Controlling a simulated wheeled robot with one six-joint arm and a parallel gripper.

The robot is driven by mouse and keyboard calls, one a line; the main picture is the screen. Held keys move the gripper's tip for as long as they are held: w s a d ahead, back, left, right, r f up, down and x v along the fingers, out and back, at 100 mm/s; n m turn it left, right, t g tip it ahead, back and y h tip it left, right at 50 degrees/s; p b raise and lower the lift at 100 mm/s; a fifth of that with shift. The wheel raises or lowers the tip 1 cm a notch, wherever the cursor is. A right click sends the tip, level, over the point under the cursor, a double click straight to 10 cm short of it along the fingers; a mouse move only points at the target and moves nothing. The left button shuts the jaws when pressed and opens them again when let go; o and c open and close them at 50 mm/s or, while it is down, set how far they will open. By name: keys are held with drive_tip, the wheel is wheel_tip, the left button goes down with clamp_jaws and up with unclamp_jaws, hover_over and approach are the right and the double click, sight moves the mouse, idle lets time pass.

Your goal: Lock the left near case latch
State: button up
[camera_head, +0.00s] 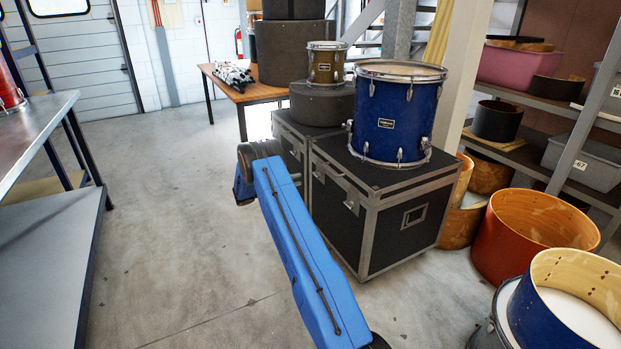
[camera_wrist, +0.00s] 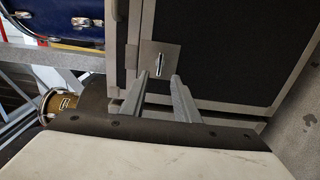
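A black flight case (camera_head: 385,235) with metal edges stands on the floor in the head view. In the wrist view a metal latch plate (camera_wrist: 166,50) with a small upright tab sits on the case's black face, beside a metal edge strip. My gripper (camera_wrist: 159,78) has its two grey fingers spread apart, with nothing between them. The fingertips point at the case face just below the latch plate in the picture; I cannot tell whether they touch it. Whether the latch is locked cannot be told.
A blue drum (camera_head: 392,118) stands on the case. A second black case (camera_head: 290,140) stands close behind it, carrying a round dark case (camera_head: 322,103) and a brass-coloured drum (camera_head: 326,67). Drum shells and shelves crowd the right. Open floor (camera_head: 170,210) lies left; a metal bench (camera_head: 35,125) stands beyond.

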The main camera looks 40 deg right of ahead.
sight(317, 174)
drive_tip(key=x, duration=0.8)
drive_tip(key=shift+d, duration=0.35)
drive_tip(key=shift+s, duration=0.15)
clamp_jaws()
